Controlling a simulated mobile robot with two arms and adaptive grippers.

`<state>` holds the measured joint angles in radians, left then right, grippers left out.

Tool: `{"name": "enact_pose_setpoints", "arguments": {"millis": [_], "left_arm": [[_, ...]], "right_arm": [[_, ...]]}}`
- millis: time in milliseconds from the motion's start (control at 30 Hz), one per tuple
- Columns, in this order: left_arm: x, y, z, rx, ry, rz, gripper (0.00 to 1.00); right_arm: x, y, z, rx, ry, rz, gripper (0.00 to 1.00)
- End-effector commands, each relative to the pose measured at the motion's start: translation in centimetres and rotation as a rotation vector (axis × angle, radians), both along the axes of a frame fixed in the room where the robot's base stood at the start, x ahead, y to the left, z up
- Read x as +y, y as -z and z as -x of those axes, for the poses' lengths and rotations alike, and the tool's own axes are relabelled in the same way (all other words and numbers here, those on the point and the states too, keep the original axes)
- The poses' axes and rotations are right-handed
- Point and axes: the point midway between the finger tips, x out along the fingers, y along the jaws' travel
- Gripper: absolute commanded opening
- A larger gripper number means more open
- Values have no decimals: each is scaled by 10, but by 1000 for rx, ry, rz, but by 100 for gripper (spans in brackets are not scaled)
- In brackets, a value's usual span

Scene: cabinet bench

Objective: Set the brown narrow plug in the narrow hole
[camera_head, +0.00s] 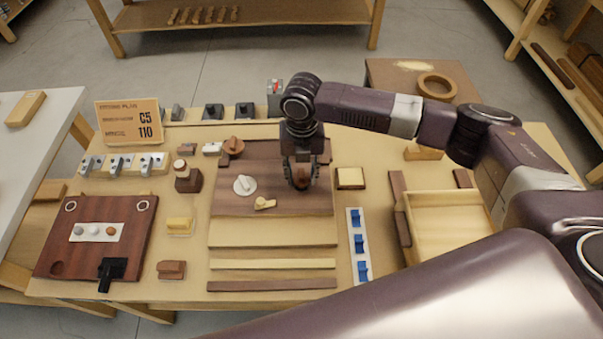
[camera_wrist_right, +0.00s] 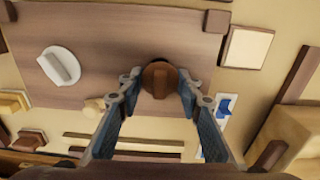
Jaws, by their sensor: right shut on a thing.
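My right gripper (camera_head: 301,184) points down over the dark brown panel (camera_head: 285,205) at the bench's middle. It is shut on a brown round piece with a raised grip bar, which looks like the brown plug (camera_wrist_right: 159,78); the piece sits between both fingertips in the right wrist view. Whether it touches the panel, I cannot tell. No narrow hole can be made out; the gripper and plug cover that part of the panel. A white round plug (camera_head: 245,185) and a small yellow piece (camera_head: 265,203) lie on the panel to the left. My left gripper is not in view.
Another brown knob (camera_head: 233,147) stands at the panel's far left corner. A strip with blue clips (camera_head: 358,245) and a pale open box (camera_head: 445,222) are to the right. A dark red board (camera_head: 60,235) lies left. My right arm spans the right side.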

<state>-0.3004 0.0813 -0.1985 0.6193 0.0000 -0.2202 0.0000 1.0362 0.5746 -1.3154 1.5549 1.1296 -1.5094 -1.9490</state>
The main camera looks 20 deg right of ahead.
Motion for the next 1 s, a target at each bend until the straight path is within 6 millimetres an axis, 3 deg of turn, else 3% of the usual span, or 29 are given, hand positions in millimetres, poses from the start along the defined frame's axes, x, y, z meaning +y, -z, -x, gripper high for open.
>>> {"name": "enact_pose_setpoints", "arguments": {"millis": [1000], "left_arm": [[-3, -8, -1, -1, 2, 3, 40]], "right_arm": [[0, 0, 1, 0, 0, 0, 20]]}}
